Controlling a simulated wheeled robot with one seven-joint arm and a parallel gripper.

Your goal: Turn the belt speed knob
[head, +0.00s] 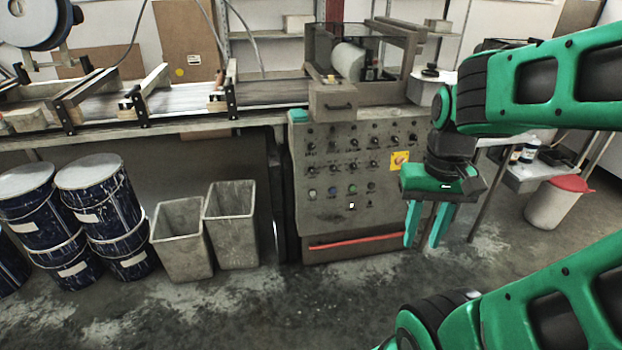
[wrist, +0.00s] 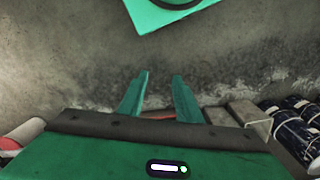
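The grey control panel (head: 330,190) stands in the middle of the head view, with rows of small black knobs (head: 353,142) and several coloured buttons below them. I cannot read the labels, so I cannot tell which knob is the belt speed knob. A red-orange switch on a yellow plate (head: 400,160) sits at the panel's right. My gripper (head: 427,242) hangs in front of and to the right of the panel, fingers pointing down, apart from the knobs. In the wrist view my gripper (wrist: 160,78) has its two fingers apart with nothing between them.
The conveyor (head: 180,100) runs along the back left. Blue drums (head: 100,205) and two grey bins (head: 232,225) stand on the floor at left. A white bucket with a red lid (head: 556,205) stands at right. A red bar (head: 357,241) crosses the panel's base. Floor in front is clear.

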